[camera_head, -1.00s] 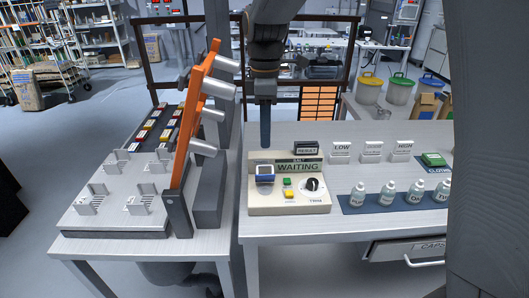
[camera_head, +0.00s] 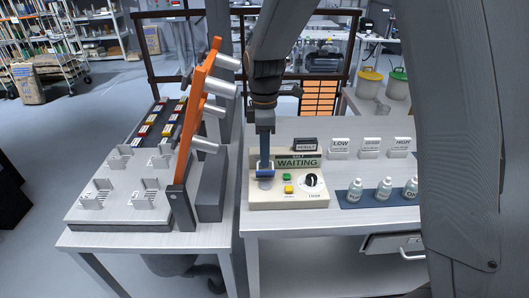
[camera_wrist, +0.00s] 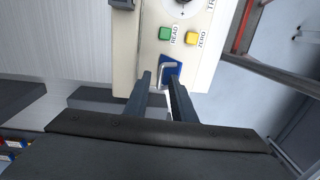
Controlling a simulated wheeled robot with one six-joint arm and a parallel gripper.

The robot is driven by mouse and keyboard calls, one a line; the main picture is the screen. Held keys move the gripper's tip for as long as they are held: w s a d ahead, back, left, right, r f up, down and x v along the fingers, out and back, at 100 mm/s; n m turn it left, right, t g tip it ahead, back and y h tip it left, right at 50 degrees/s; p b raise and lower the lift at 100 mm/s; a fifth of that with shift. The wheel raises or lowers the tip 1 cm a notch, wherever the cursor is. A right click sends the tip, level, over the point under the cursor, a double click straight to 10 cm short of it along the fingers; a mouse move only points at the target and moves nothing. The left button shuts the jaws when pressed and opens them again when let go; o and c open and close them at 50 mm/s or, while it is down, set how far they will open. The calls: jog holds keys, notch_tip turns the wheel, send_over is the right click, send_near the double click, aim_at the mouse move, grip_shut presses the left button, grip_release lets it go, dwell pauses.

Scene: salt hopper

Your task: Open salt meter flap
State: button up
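The salt meter (camera_head: 262,201) is a cream box on the right table, with a sign reading SALT and WAITING, a green and a yellow button and a black knob. Its blue flap (camera_head: 265,174) is at the left of its top. My gripper (camera_head: 265,163) points down just over the flap and partly hides it. In the wrist view, my gripper (camera_wrist: 162,79) has its fingers apart, with the blue flap (camera_wrist: 173,70) and a pale piece at the gap between the tips. I cannot tell whether the fingers touch it or how far the flap is raised.
The RESULT block (camera_head: 305,145) stands behind the meter. Labelled LOW and HIGH stands (camera_head: 340,148) and bottles on a blue mat (camera_head: 345,201) are to the right. An orange-framed rack (camera_head: 190,120) rises close on the left. My arm covers the far right.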

grip_shut()
jog(key=shift+w+f+g, duration=0.1)
jog(key=shift+w+g, duration=0.65)
jog(key=shift+g, duration=0.05)
jog(key=shift+w+f+g, duration=0.2)
jog(key=shift+w+g, duration=0.5)
jog(key=shift+g, duration=0.3)
jog(key=shift+o, duration=0.9)
grip_release()
jog(key=shift+r, duration=0.1)
